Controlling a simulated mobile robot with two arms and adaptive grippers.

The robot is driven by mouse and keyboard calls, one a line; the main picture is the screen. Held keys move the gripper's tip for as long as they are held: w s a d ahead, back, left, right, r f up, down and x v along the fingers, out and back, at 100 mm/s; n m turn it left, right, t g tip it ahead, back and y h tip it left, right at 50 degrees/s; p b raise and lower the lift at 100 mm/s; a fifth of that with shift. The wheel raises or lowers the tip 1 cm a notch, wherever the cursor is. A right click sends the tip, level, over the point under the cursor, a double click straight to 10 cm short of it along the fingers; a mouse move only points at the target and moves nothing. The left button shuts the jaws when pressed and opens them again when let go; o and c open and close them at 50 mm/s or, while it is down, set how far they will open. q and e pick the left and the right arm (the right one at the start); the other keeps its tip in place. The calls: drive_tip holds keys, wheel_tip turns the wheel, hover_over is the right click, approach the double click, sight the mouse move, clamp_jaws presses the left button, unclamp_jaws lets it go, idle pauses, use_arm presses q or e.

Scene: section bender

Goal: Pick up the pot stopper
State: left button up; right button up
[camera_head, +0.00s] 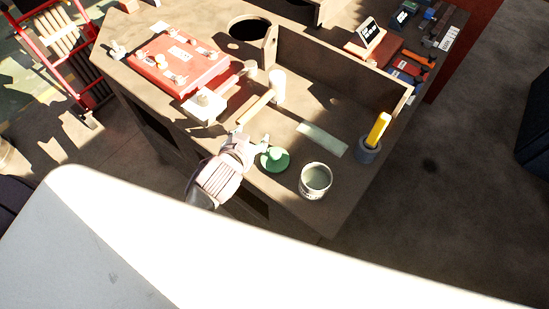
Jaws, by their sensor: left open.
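The pot stopper, a green round disc with a small knob (275,159), lies on the brown workbench (290,203) near its front edge. A pale, open-topped round pot (315,181) stands to the right of it. My left gripper (254,143) is open just left of the stopper, its fingers very close to the stopper's upper left edge. I cannot tell whether they touch it. My right gripper is out of view.
Left of the gripper, a red box-like unit (180,60) sits on the bench with a wooden-handled roller (256,108) nearby. A white cylinder (278,86), a pale green strip (322,139) and a grey holder with a yellow handle (368,151) stand or lie behind.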

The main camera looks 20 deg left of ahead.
use_arm(q)
drive_tip(key=w+d+r+m+t+h, duration=0.35)
drive_tip(key=d+r+h, duration=0.25)
drive_tip(key=r, duration=0.5)
drive_tip(key=w+d+r+m+t+h, duration=0.4)
drive_tip(key=d+r, duration=0.3)
drive_tip(key=r, duration=0.4)
drive_tip(key=s+d+r+m+g+h, duration=0.3)
drive_tip(key=s+d+m+g+h, duration=0.3)
drive_tip(key=d+m+g+h, duration=0.35)
drive_tip(key=m+g+y, duration=0.2)
drive_tip(key=g+y, duration=0.8)
drive_tip(key=y, duration=0.7)
approach(275, 151)
drive_tip(key=shift+y, duration=0.25)
drive_tip(key=f, duration=0.4)
drive_tip(key=shift+s+d+f, duration=0.2)
drive_tip(key=shift+d+f, duration=0.2)
drive_tip(key=shift+d+f+p, duration=0.15)
drive_tip(key=shift+f+p, duration=0.1)
drive_tip(key=shift+f, duration=0.75)
drive_tip(key=shift+d+f+p, duration=0.15)
drive_tip(key=shift+f+p, duration=0.1)
drive_tip(key=shift+f, duration=0.7)
drive_tip(key=shift+d+f+p, duration=0.2)
drive_tip(key=shift+f+p, duration=0.05)
drive_tip(key=shift+f, duration=0.75)
clamp_jaws()
